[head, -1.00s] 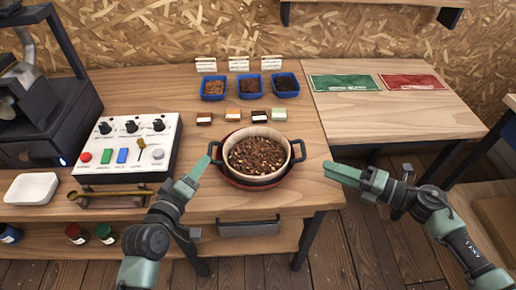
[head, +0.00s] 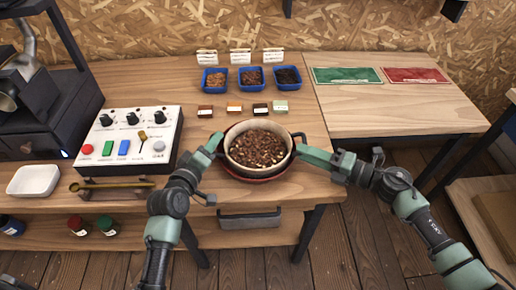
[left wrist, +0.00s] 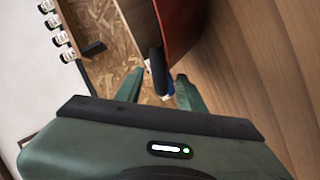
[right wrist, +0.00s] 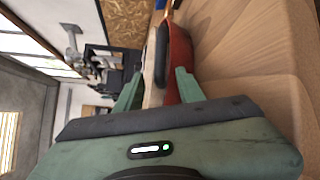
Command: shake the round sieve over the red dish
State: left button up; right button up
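The round sieve (head: 235,155), pale-rimmed and full of dark and light brown bits, sits in the red dish (head: 262,179) near the bench's front edge. A black handle sticks out on each side; I cannot tell whether the handles belong to sieve or dish. My left gripper (head: 214,146) is at the left handle, which shows beyond and between its parted fingers in the left wrist view (left wrist: 157,70). My right gripper (head: 302,153) is at the right handle, with its fingers parted and the handle ahead between them in the right wrist view (right wrist: 162,55). Neither is closed on anything.
A control panel (head: 108,156) with knobs and buttons stands left, with a white tray (head: 34,180) and a brass scoop-like tool (head: 112,184) near it. Blue bins (head: 251,78) and small sample blocks (head: 234,107) lie behind. Green (head: 347,75) and red mats (head: 416,75) lie right.

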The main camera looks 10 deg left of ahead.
pick_arm(q)
grip_shut()
pick_arm(e)
grip_shut()
pick_arm(q)
jog(key=shift+r, duration=0.1)
dwell(1.0)
